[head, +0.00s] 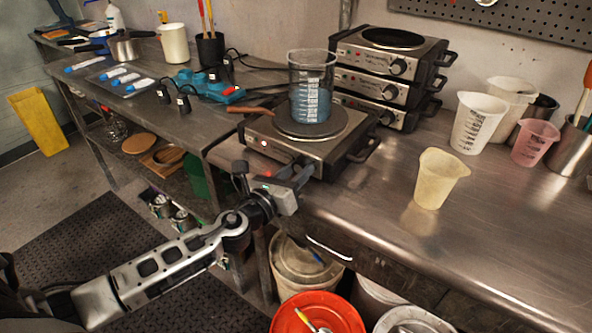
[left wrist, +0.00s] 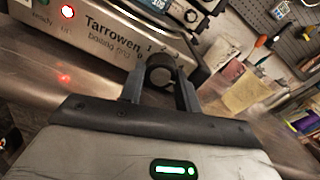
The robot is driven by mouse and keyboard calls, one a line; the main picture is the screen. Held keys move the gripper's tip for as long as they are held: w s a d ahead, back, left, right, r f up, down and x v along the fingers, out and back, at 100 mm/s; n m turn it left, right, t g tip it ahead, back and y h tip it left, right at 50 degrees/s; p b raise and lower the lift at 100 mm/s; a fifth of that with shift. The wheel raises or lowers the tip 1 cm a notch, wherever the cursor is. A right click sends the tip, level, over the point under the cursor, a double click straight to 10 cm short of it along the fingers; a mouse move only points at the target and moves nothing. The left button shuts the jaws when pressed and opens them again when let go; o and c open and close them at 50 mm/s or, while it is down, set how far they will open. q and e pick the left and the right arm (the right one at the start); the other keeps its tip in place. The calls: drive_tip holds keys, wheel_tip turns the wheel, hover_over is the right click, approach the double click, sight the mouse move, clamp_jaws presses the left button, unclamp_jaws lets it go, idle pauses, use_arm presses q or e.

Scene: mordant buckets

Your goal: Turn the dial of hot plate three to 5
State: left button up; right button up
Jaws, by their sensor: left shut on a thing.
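A hot plate (head: 284,143) stands at the bench's front edge, with a beaker of blue liquid (head: 311,88) on its round top. A red light on its front panel is lit, and I see no number naming the plate. My left gripper (head: 303,170) is at the right part of that panel. In the left wrist view the black dial (left wrist: 160,72) sits between the two fingers of my left gripper (left wrist: 160,86), which is shut on it. Printed marks, including a 1, show beside the dial on the hot plate (left wrist: 105,32); its pointer is hidden. My right gripper is out of view.
Several more hot plates are stacked (head: 388,75) behind, to the right. A pale yellow beaker (head: 438,178) stands right of the plate, with white and pink jugs beyond. A power strip (head: 207,86) and cables lie left. Buckets, one with an orange rim (head: 317,312), stand below the bench edge.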

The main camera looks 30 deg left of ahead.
use_arm(q)
drive_tip(key=shift+m, duration=0.6)
drive_tip(key=o, duration=1)
